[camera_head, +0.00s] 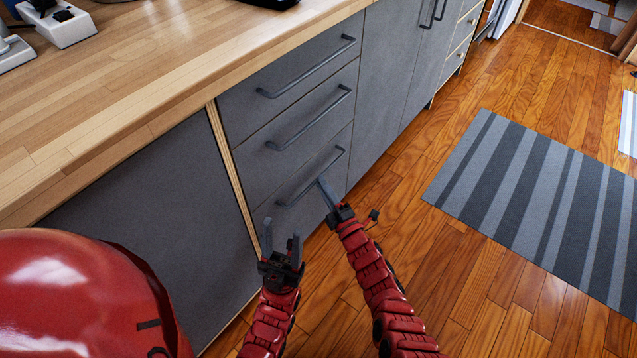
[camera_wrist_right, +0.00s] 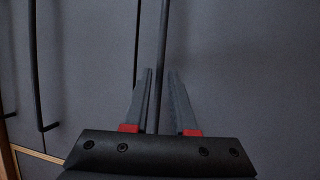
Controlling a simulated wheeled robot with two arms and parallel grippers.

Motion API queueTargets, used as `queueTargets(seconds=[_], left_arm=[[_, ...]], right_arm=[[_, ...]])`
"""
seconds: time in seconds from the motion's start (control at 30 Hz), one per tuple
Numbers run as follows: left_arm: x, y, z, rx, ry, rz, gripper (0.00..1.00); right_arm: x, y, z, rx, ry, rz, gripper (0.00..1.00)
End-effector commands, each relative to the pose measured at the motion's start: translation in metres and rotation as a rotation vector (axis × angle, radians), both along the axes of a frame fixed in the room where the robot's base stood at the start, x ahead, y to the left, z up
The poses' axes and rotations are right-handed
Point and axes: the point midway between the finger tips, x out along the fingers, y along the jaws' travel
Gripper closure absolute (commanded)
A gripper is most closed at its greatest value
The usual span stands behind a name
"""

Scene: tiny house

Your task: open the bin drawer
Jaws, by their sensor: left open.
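A grey cabinet has three stacked drawers with dark bar handles in the head view. The bottom drawer (camera_head: 300,218) is flush with the cabinet, and its handle (camera_head: 297,196) slants across its front. My right gripper (camera_head: 321,181) is at this handle. In the right wrist view, its two fingers (camera_wrist_right: 160,75) stand on either side of the handle bar (camera_wrist_right: 162,40), with a narrow gap showing on each side. My left gripper (camera_head: 281,230) is open and empty, in front of the cabinet and to the left of the right one.
The middle drawer (camera_head: 325,130) and top drawer (camera_head: 300,62) are shut above. A wooden worktop (camera_head: 150,85) runs over them. A grey panel (camera_head: 150,215) stands to the left. The wooden floor (camera_head: 420,255) is clear in front, with a striped rug (camera_head: 540,190) at right.

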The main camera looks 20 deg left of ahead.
Motion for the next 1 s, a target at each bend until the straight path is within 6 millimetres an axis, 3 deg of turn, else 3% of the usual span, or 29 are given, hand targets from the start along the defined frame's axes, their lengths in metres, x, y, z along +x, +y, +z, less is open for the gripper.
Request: queueTargets(seconds=[0.2, 0.57, 0.7, 1.0], left_arm=[[-0.002, 0.0, -0.014, 0.016, -0.012, 0.002, 0.5], [-0.003, 0.0, -0.014, 0.02, -0.015, 0.002, 0.5], [-0.003, 0.0, -0.014, 0.019, -0.015, 0.002, 0.5], [-0.003, 0.0, -0.014, 0.019, -0.015, 0.002, 0.5]], right_arm=[[0.017, 0.018, 0.002, 0.001, 0.001, 0.0, 0.75], [0.02, 0.022, 0.005, 0.001, 0.002, 0.0, 0.75], [0.02, 0.022, 0.005, 0.001, 0.002, -0.001, 0.99], [0.02, 0.022, 0.005, 0.001, 0.002, -0.001, 1.0]])
